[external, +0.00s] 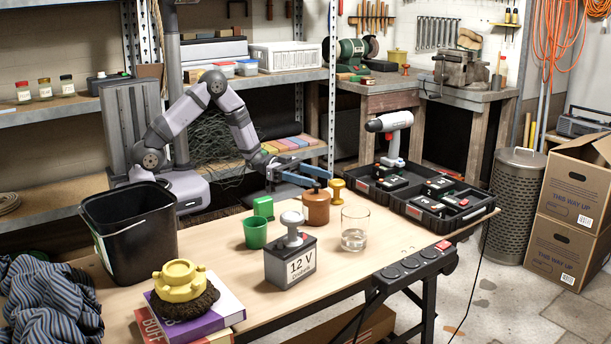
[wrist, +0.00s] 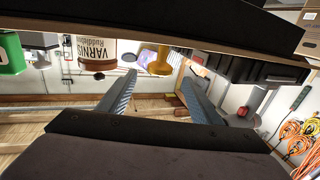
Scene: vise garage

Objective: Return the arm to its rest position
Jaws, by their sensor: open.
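My gripper (external: 309,175) is open and empty. It is held above the far side of the wooden table (external: 340,280), just behind a brown pot (external: 316,207) and a yellow knobbed piece (external: 336,190). In the wrist view its two blue-grey fingers (wrist: 158,100) stand wide apart with nothing between them. My arm reaches across from its base on the left, bent at the elbow. The wrist view seems upside down, with a varnish tin (wrist: 93,45) and a yellow piece (wrist: 158,55) near the top.
A green cup (external: 255,233), a 12 V battery (external: 290,264) and a glass (external: 354,232) stand on the table. A black bin (external: 135,235) is at the left. A black tool case (external: 440,212) with a drill (external: 391,130) is at the right. Shelves (external: 250,82) are behind my arm.

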